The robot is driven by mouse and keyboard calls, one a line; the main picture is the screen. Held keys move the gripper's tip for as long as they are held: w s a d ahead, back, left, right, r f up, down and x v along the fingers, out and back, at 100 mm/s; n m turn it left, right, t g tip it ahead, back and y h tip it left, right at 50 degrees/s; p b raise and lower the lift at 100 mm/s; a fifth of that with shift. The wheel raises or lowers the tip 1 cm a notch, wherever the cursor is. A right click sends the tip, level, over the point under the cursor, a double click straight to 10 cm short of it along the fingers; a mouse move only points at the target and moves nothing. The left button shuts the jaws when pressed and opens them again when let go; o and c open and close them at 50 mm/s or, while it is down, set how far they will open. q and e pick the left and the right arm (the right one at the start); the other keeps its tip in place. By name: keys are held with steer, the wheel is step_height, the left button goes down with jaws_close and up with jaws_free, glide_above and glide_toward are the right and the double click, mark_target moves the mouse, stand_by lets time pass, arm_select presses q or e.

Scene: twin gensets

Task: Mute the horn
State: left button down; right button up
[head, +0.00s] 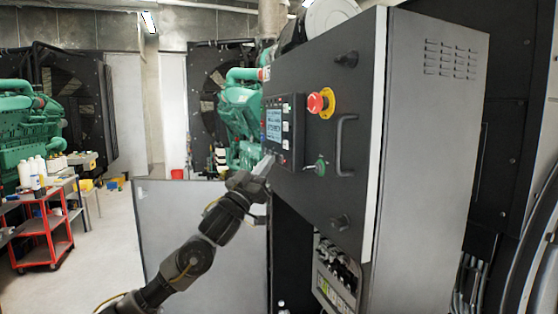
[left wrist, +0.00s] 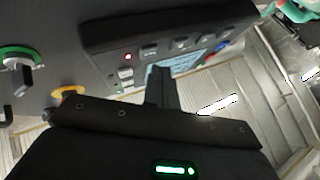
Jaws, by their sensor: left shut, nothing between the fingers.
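The controller panel (head: 284,130) is a dark box with a lit blue-white screen (head: 274,124) and small buttons, on the front of the grey-black cabinet. In the left wrist view, the panel (left wrist: 165,40) shows a row of dark buttons, white buttons (left wrist: 126,73) and a red light (left wrist: 128,57). Button markings are too small to read, so I cannot tell which one mutes the horn. My left gripper (head: 266,163) is shut and empty at the panel's lower left. Its fingers (left wrist: 161,87) cover part of the screen in the wrist view. Contact cannot be told. My right gripper is not in view.
A red emergency stop on a yellow ring (head: 321,102), a black door handle (head: 341,145) and a green-ringed switch (head: 320,167) stick out right of the panel. A red cart (head: 42,227) with bottles stands at the left. Green engines stand behind.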

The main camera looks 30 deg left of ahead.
arm_select(q)
steer(key=shift+w+d, duration=0.25)
steer(key=shift+w, duration=0.05)
steer(key=shift+w+d, duration=0.2)
steer(key=shift+w, duration=0.15)
stand_by(0.7)
steer(key=shift+s+a, duration=0.1)
steer(key=shift+s, duration=0.1)
steer(key=shift+s+a, duration=0.4)
steer(key=shift+s, duration=0.2)
steer(key=s+a, duration=0.1)
steer(key=s, duration=0.1)
steer(key=s+a, duration=0.2)
steer(key=s, duration=0.1)
steer(key=shift+a, duration=0.2)
stand_by(0.8)
steer(key=shift+w, duration=0.1)
